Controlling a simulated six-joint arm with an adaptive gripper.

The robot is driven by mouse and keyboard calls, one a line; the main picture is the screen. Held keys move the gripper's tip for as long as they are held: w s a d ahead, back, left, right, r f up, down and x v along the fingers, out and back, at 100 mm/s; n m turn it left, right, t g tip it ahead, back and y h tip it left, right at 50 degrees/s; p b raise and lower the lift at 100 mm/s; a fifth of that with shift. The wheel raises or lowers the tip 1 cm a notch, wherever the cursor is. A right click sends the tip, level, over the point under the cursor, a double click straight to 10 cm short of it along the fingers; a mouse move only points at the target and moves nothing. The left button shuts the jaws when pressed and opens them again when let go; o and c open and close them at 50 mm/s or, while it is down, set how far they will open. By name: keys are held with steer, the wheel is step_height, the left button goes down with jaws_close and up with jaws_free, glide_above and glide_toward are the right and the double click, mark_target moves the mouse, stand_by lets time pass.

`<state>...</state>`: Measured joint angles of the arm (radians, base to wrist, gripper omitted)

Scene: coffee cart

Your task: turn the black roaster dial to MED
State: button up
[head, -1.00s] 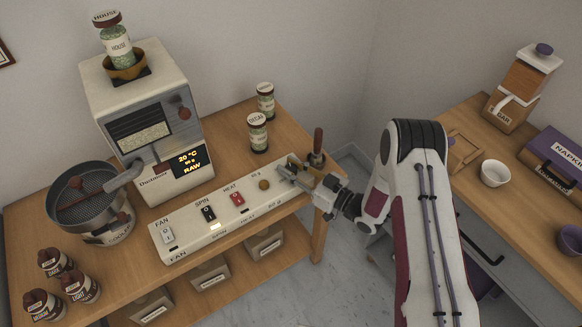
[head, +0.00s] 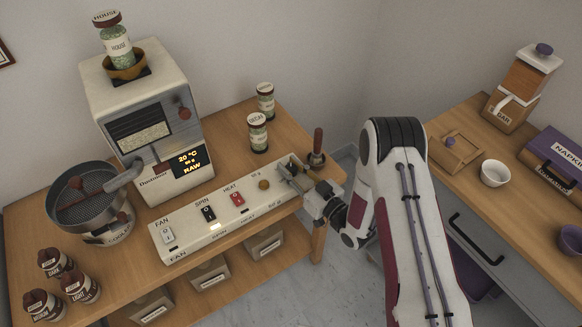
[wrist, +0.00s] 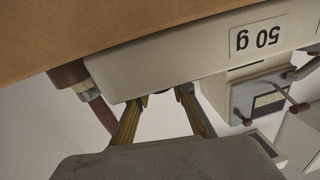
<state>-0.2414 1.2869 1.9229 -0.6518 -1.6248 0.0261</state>
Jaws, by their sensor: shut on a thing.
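My gripper (head: 288,177) is at the panel's right end. In the wrist view, its two fingers (wrist: 163,95) stand a little apart, with their tips at the panel's edge near the 50 g label (wrist: 258,39). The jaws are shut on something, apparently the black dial. The dial and its markings are hidden, so its setting cannot be read.
The roaster (head: 148,120) stands behind the panel; its display reads 20 °C and RAW. An upright brown handle (head: 317,142) stands close behind my gripper. Two jars, including DECAF (head: 257,133), stand behind the panel. A separate counter (head: 440,170) is on the right.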

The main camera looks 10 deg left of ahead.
steer(key=o, duration=1.1)
steer(key=shift+a, duration=0.1)
steer(key=shift+v, duration=6.1)
steer(key=shift+w+r, duration=0.1)
